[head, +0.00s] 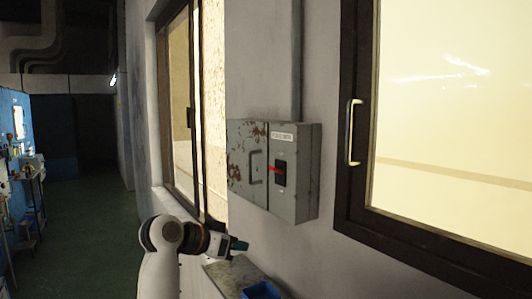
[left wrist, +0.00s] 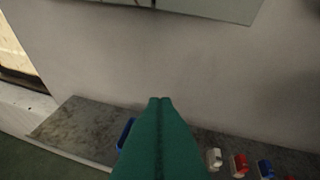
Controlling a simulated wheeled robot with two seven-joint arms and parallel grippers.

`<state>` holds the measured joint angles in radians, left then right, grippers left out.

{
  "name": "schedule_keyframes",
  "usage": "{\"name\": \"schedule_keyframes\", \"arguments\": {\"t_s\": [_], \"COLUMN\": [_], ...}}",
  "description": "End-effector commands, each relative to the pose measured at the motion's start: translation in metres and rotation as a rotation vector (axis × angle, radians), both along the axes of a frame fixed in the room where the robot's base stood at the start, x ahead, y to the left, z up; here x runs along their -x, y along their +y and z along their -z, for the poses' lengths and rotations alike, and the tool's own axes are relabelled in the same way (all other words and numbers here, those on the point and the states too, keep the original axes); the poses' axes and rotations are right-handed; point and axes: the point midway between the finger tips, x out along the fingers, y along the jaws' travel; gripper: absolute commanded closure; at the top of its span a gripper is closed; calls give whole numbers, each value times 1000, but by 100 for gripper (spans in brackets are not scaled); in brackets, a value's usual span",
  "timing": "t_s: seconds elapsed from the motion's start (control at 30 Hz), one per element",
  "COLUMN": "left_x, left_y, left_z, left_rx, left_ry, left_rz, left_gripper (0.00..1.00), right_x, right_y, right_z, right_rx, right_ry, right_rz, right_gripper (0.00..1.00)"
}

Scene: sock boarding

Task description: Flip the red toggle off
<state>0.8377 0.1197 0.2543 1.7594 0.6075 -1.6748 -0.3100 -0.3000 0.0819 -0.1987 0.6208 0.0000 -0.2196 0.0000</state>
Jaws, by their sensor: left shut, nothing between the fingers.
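The red toggle (head: 273,169) sits on a black switch plate (head: 280,175) on the front of a grey wall box (head: 304,178). It sticks out to the left of the plate, nearly level. My left gripper (head: 242,245) is below the box and a little left of the toggle, apart from both. Its green fingers are shut and empty, and in the left wrist view the fingertips (left wrist: 160,101) point at the bare wall. The underside of the box (left wrist: 215,8) shows at the top of that view; the toggle is out of it. My right gripper is in neither view.
The box's rusty door (head: 247,150) is at its left. A grey ledge (head: 226,275) with a blue bin (head: 262,291) lies below the box. Several small white, red and blue parts stand on the ledge (left wrist: 70,125). A dark-framed window (head: 352,130) is at the right.

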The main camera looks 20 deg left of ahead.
Motion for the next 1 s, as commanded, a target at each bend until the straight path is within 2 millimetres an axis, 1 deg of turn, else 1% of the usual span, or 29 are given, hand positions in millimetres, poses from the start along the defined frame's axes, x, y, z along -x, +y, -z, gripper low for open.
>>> {"name": "schedule_keyframes", "arguments": {"t_s": [0.03,0.07,0.1,0.2,0.3,0.4,0.43,0.77,0.87,1.0], "left_x": [0,1,4,16,26,31,32,30,25,8], "left_y": [2,3,4,6,7,8,8,7,2,-12], "left_z": [-49,-71,-101,-159,-192,-207,-208,-209,-209,-208], "left_rx": [17,28,37,55,62,65,66,66,67,69], "left_ry": [-71,-104,-150,-242,-300,-326,-330,-330,-328,-324], "left_rz": [31,51,78,136,175,193,195,195,197,199], "left_gripper": [100,100,100,100,100,100,100,100,100,100], "right_x": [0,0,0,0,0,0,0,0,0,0], "right_y": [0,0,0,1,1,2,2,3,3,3], "right_z": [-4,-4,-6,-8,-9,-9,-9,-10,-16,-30], "right_rx": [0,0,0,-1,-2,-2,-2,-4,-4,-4], "right_ry": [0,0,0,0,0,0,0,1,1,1], "right_rz": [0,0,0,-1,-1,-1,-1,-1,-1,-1], "right_gripper": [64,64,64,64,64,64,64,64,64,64]}}
